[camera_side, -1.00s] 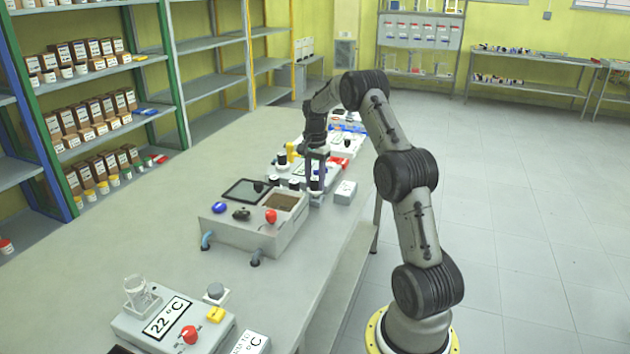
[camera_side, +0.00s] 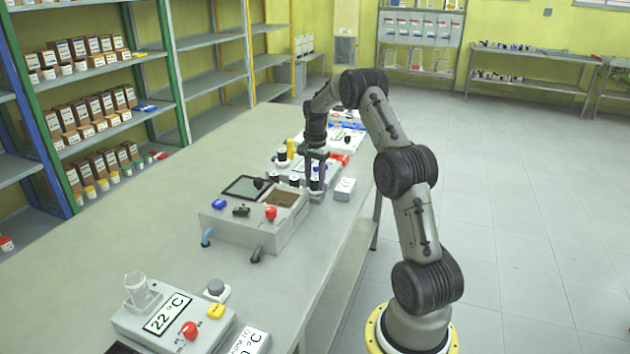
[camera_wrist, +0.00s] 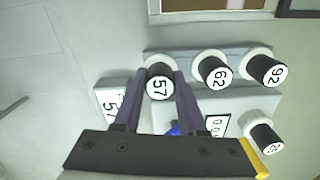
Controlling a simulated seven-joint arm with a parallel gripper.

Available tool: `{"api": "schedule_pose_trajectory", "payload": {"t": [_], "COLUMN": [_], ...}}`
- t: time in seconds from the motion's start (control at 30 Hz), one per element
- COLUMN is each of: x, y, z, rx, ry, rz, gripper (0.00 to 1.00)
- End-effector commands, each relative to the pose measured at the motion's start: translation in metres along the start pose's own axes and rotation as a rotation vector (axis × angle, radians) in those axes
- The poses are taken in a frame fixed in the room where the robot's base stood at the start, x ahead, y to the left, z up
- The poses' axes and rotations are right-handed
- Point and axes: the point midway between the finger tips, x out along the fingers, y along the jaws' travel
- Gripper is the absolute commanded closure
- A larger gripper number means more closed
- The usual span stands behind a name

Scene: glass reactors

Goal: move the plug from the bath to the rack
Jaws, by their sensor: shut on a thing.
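My gripper (camera_wrist: 160,82) is shut on a dark plug (camera_wrist: 159,86) with a round white top marked 57. The plug stands at the left end of the grey rack (camera_wrist: 185,58) in the wrist view, with a white collar showing behind it. I cannot tell whether it is fully seated. Plugs marked 62 (camera_wrist: 217,73) and 92 (camera_wrist: 272,74) stand in the same rack. In the side view my gripper (camera_side: 316,180) points down just beyond the bath (camera_side: 285,198). The bath is a brown-filled opening in a grey box, and no plug shows standing in it.
The bath's box also carries a dark panel (camera_side: 246,188) and a red knob (camera_side: 271,213). Another dark plug (camera_wrist: 265,139) stands at the right in the wrist view. A small block marked 57 (camera_wrist: 110,100) lies beside the rack. The bench nearer the camera has free room.

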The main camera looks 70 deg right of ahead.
Motion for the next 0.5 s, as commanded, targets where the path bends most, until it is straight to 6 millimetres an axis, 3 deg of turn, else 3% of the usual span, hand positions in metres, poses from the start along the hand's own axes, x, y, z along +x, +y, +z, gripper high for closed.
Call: {"api": "schedule_pose_trajectory", "payload": {"t": [0.5], "x": [0.0086], "y": [0.0002], "z": [0.0002], "rx": [0.000], "ry": [-0.001], "rz": [0.001], "gripper": [1.00]}}
